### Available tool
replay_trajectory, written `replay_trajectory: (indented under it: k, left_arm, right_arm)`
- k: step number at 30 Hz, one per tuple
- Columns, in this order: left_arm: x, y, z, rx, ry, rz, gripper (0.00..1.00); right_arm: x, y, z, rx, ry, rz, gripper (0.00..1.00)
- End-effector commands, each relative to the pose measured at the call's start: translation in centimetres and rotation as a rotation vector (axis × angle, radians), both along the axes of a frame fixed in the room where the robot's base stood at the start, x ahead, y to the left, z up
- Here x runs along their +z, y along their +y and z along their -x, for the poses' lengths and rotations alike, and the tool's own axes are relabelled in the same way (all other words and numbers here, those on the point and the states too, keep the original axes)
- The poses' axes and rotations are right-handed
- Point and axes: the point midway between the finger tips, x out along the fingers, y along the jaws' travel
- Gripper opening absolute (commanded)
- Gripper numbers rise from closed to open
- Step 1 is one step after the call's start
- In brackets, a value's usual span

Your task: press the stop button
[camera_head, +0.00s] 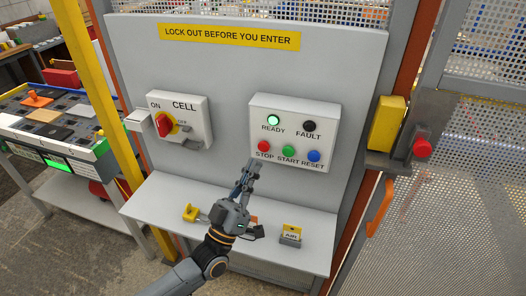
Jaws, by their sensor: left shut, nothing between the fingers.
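The control box (294,131) is a pale panel on the grey board. Its red stop button (263,146) is at the lower left, beside the green start button (289,151) and the blue reset button (314,156). Above them the ready lamp (273,120) glows green and the fault lamp (309,126) is dark. My left gripper (249,166) is shut and empty, with its fingertips just below the stop button in the picture. I cannot tell whether they touch the box. My right gripper is not in view.
A cell switch box (186,119) with a red knob sits left of the control box. The shelf (317,253) below holds a padlock (191,212) and an air tag block (291,235). A mesh fence (470,190) stands at right, a loaded cart (60,125) at left.

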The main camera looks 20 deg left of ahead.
Motion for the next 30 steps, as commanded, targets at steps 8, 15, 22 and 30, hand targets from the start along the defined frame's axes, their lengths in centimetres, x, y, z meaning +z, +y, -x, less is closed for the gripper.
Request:
replay_trajectory:
  k: [8, 15, 22, 30]
  left_arm:
    - [-0.1, -0.1, -2.8, 0.0, -0.001, 0.001, 0.0]
    - [0.0, -0.1, -3.4, -0.001, 0.0, 0.001, 0.0]
    - [0.0, -0.1, -3.3, -0.001, 0.0, 0.001, 0.0]
    - [0.0, -0.1, -3.3, -0.001, 0.0, 0.001, 0.0]
  right_arm:
    - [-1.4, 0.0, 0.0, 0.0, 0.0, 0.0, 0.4]
    - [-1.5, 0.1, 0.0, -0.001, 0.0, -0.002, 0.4]
    - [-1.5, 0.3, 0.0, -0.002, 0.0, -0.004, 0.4]
    - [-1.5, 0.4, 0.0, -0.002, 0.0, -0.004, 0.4]
